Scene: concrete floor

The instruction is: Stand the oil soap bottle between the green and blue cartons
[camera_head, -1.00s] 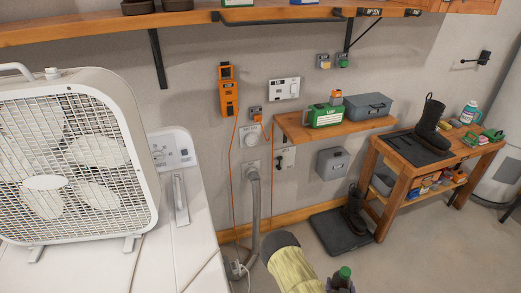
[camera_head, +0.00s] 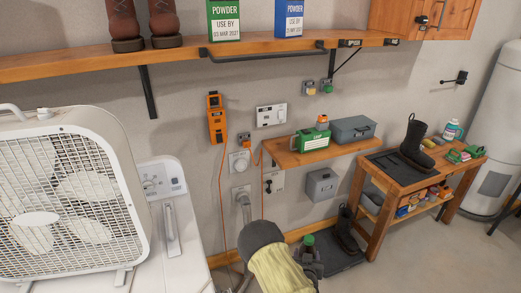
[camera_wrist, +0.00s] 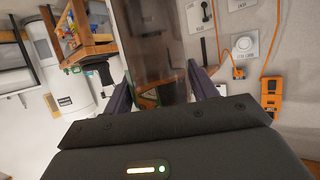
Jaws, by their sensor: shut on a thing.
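The green carton (camera_head: 224,20) and the blue carton (camera_head: 289,18) stand upright on the high wooden shelf (camera_head: 180,59), with an empty gap between them. Their tops are cut off by the picture edge. My gripper (camera_head: 312,262) is low in the head view, well below the shelf, and is shut on the oil soap bottle. The bottle's green cap (camera_head: 308,240) shows above the fingers. In the wrist view the bottle (camera_wrist: 150,45) is brown and see-through, between the two fingers (camera_wrist: 160,88). Its label and lower end cannot be made out.
Brown boots (camera_head: 124,25) stand left on the high shelf. A black rail (camera_head: 265,51) runs along its front, under the cartons. A lower shelf (camera_head: 330,149) holds a green container and grey box. A white fan (camera_head: 65,200) stands left; a workbench (camera_head: 400,175) stands right.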

